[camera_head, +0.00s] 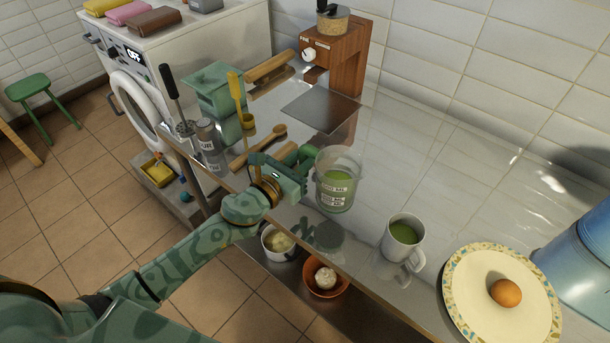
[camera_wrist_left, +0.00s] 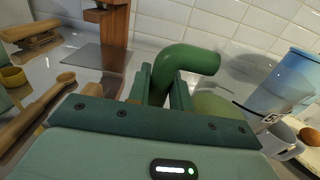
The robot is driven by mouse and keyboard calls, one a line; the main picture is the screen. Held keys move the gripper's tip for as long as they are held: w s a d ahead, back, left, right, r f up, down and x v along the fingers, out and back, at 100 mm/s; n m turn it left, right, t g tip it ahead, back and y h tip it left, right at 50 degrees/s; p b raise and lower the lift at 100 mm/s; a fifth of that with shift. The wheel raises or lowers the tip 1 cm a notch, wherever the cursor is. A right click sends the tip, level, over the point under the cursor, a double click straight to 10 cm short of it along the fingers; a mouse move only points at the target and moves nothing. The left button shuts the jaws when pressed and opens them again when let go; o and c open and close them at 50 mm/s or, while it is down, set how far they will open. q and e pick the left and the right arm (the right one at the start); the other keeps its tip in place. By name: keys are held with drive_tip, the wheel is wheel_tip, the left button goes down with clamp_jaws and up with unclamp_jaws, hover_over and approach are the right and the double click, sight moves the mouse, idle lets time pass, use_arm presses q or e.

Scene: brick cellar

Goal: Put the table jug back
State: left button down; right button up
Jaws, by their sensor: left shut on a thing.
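The table jug (camera_head: 337,188) is a clear vessel with green liquid, dark printed markings and a green handle. My left gripper (camera_head: 297,167) is shut on its handle from the left side in the head view. In the left wrist view, the curved green handle (camera_wrist_left: 188,62) stands between the two fingers of the left gripper (camera_wrist_left: 167,88). The jug is about upright. Its dark reflection shows on the shiny counter (camera_head: 430,150) below it, apart from its base, so it appears held a little above the top. My right gripper is not in view.
A white mug (camera_head: 401,243) with green liquid stands right of the jug. A patterned plate (camera_head: 460,300) with an egg (camera_head: 505,293) and a blue container (camera_head: 585,262) are further right. A wooden spoon (camera_head: 258,146) and a wooden grinder (camera_head: 336,52) are behind left. Bowls sit below the counter.

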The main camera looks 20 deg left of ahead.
use_arm(q)
drive_tip(key=w+f+b, duration=0.1)
drive_tip(key=f, duration=0.1)
drive_tip(key=w+f+b, duration=0.1)
drive_tip(key=f+b, duration=0.1)
drive_tip(key=f, duration=0.1)
drive_tip(key=w+a+f+b, duration=0.1)
drive_tip(key=f+b, duration=0.1)
drive_tip(key=f, duration=0.1)
drive_tip(key=shift+w+f, duration=0.1)
drive_tip(key=shift+w, duration=0.2)
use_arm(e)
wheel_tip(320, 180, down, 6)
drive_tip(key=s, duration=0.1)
use_arm(q)
drive_tip(key=shift+s+a, duration=0.1)
drive_tip(key=c, duration=1.3)
unclamp_jaws()
drive_tip(key=shift+o, duration=0.2)
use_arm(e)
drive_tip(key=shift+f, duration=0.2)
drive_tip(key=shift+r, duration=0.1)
